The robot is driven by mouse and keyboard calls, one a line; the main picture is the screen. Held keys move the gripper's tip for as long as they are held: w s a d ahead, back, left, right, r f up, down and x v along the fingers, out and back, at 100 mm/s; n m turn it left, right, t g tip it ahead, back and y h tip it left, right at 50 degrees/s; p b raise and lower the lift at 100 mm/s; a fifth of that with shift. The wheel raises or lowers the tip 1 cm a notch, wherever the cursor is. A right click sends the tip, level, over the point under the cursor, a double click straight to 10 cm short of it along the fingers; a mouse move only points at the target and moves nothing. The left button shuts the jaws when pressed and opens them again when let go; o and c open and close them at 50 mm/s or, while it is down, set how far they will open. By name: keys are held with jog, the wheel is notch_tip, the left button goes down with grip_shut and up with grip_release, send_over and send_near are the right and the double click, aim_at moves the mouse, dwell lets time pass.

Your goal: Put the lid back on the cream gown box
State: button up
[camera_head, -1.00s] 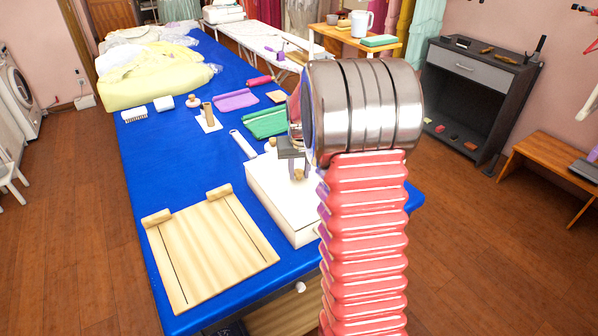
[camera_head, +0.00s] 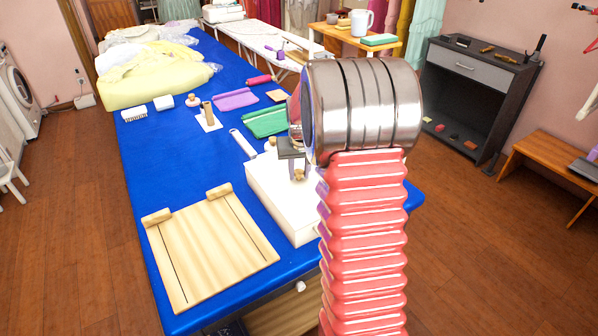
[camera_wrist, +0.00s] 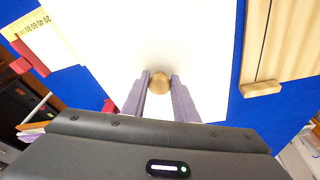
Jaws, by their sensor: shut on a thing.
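The cream gown box (camera_head: 272,210) stands on the blue table, to the right of a wooden board. A pale, flat lid (camera_wrist: 195,45) with a round wooden knob (camera_wrist: 158,84) fills the middle of the wrist view. My gripper (camera_wrist: 160,80) is shut on this knob, with one grey finger on each side. In the head view my gripper (camera_head: 297,172) is over the box top, and my arm hides the box's right part. The lid is at the box top; whether it is fully seated I cannot tell.
The wooden board (camera_head: 212,250) with two end blocks lies left of the box. A lint roller (camera_head: 243,142), green cloth (camera_head: 266,122) and purple cloth (camera_head: 236,99) lie beyond it. Yellow garments (camera_head: 150,80) fill the far left. Blue table (camera_head: 165,165) is bare at the left.

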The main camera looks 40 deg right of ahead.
jog(key=shift+f, duration=0.1)
dwell(0.4)
jog(key=o, duration=1.1)
jog(key=shift+o, duration=0.8)
jog(key=o, duration=0.4)
jog(key=shift+r, duration=3.5)
jog(key=shift+c, duration=0.4)
